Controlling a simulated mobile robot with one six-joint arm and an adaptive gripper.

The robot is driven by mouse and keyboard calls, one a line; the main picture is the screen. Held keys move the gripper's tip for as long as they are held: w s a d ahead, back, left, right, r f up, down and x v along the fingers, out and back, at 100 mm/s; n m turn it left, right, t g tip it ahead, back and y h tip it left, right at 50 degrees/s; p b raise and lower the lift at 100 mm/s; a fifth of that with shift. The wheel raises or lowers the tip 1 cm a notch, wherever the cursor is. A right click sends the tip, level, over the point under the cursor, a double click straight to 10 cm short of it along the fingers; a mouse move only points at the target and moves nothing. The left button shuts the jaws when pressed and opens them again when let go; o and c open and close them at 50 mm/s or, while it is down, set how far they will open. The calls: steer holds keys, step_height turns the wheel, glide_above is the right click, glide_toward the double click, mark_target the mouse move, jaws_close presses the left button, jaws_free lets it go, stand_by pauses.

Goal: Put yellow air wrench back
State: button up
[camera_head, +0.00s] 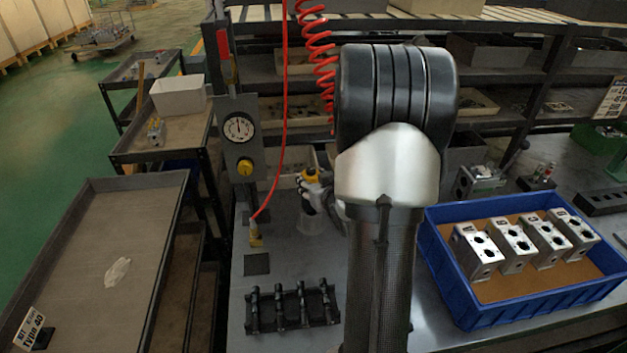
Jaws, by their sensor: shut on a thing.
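The yellow air wrench (311,176) shows in the head view left of my arm, above the metal workbench. Its yellow end is up and a dark part hangs below. My gripper (325,192) is at the wrench and shut on it; my arm hides much of the gripper and the fingertips are hard to make out. I cannot tell whether the wrench touches the cup.
A gauge panel (239,128) stands at left. A black rack with dark rods (292,307) lies in front. A blue tray (474,316) with several metal valve blocks (512,245) is at right.

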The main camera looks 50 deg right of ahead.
steer(key=shift+f, duration=0.85)
stand_by(0.4)
steer(key=o, duration=1.5)
steer(key=shift+f, duration=0.1)
steer(key=shift+s+a+f, duration=0.1)
steer(key=shift+f, duration=0.1)
steer(key=v, duration=0.7)
steer(key=shift+s+r, duration=0.15)
steer(key=shift+r, duration=0.15)
